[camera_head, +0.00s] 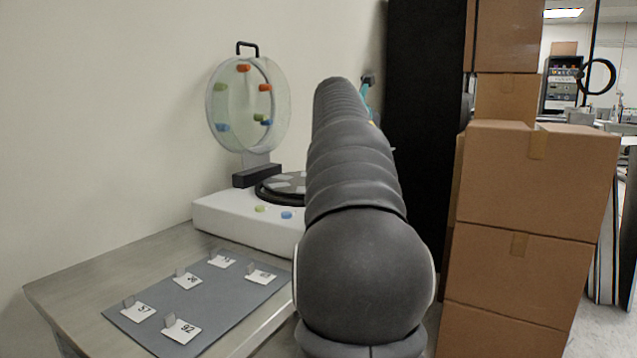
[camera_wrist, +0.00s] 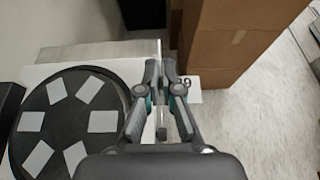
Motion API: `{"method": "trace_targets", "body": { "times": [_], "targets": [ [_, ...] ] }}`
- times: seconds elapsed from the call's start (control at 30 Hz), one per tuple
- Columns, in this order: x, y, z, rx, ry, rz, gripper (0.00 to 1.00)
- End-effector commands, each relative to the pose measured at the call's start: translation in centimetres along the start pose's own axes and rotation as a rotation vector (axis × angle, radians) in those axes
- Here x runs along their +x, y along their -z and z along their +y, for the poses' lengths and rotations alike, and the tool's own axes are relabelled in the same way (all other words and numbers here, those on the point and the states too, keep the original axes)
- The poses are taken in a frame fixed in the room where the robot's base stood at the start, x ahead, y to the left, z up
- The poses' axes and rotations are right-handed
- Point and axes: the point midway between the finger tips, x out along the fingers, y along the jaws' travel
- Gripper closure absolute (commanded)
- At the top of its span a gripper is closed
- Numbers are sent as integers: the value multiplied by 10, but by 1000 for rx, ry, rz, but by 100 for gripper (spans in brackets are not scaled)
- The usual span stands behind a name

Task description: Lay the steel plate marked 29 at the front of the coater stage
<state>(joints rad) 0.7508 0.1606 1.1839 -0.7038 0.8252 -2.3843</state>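My gripper (camera_wrist: 160,66) has its fingers close together on the upright tab of a white-faced plate (camera_wrist: 191,92). The plate's number ends in 9, and its first digit is partly covered by the right finger. In the wrist view, the coater stage (camera_wrist: 66,120), a black disc with several pale patches, lies to the left of the gripper. The stage also shows in the head view (camera_head: 272,192) on its white base (camera_head: 235,222), partly behind my arm. The arm hides most of the gripper and the plate there.
A clear round cover with coloured knobs (camera_head: 240,108) stands raised behind the stage. A grey mat (camera_head: 208,308) on the steel table (camera_head: 75,288) holds several numbered plates with upright tabs. Stacked cardboard boxes (camera_head: 520,210) and a black cabinet (camera_head: 420,100) stand to the right.

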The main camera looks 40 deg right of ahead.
Motion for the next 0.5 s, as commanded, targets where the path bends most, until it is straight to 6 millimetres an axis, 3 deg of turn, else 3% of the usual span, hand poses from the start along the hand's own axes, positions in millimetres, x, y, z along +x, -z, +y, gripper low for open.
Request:
{"method": "trace_targets", "body": {
  "times": [0.23,0.5],
  "targets": [
    [-5,-6,20,-7,-9,57,100],
    [3,22,64,-12,-10,66,100]
  ]
}}
